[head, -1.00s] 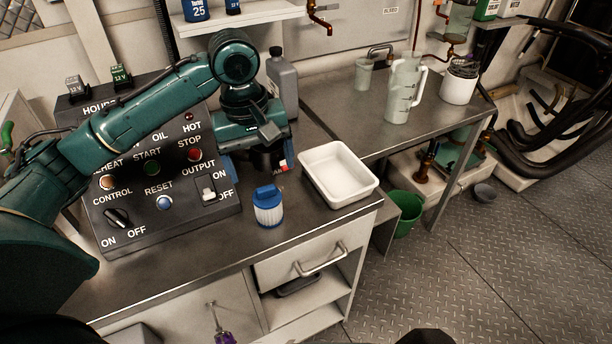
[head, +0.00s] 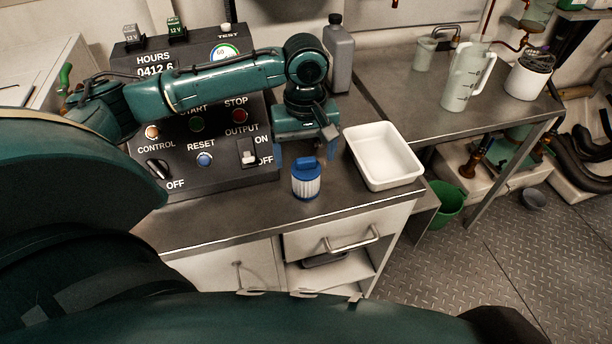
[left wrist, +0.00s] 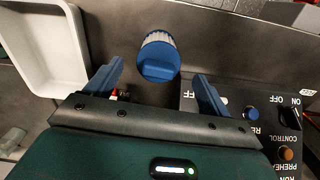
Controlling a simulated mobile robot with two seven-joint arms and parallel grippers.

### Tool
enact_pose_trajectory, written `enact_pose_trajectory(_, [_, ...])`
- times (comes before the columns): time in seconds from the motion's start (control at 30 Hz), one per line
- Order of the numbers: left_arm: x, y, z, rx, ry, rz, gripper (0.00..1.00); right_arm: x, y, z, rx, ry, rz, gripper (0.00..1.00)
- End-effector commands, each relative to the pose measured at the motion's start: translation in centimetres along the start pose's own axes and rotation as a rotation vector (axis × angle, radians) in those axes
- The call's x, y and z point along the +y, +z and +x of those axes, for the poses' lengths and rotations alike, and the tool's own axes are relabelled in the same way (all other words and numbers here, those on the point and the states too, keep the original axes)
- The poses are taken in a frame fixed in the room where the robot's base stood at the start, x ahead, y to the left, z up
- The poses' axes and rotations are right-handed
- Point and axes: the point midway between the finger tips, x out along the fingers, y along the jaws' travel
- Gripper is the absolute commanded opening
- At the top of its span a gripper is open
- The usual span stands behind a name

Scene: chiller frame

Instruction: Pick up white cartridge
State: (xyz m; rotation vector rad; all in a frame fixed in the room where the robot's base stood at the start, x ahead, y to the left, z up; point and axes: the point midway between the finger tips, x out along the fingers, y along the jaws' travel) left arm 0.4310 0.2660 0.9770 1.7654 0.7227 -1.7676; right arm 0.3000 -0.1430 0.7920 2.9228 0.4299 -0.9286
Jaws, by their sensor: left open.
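The white cartridge (head: 306,187) is a pleated white cylinder with a blue cap and handle, upright on the metal counter (head: 235,217) near its front edge. It also shows in the left wrist view (left wrist: 158,54), blue cap toward the camera, just ahead of the finger gap. My left gripper (head: 305,154) is open behind and just above the cartridge in the head view. Its two blue fingers also show in the left wrist view (left wrist: 158,76), spread either side of the cap with nothing held. I see no contact with the cartridge. My right gripper is not in view.
A white tray (head: 416,178) stands close to the right of the cartridge. A black control box (head: 222,178) is on the left. A grey bottle (head: 340,60) stands behind the arm. The counter strip in front of the cartridge is clear.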

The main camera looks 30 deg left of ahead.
Motion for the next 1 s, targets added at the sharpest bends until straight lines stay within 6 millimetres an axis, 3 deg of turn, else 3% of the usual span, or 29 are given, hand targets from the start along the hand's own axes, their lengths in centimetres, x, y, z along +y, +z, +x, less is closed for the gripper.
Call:
enact_pose_trajectory(0.2, [0.1, 0.0, 2.5, 0.001, 0.000, 0.000, 0.82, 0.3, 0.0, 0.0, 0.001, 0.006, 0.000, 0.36])
enact_pose_trajectory(0.47, [0.1, 0.0, 2.7, 0.002, 0.001, 0.001, 0.81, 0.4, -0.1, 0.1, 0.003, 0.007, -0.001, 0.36])
enact_pose_trajectory(1.0, [0.1, 0.0, 2.6, 0.002, 0.001, 0.001, 0.37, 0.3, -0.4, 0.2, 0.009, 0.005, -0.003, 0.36])
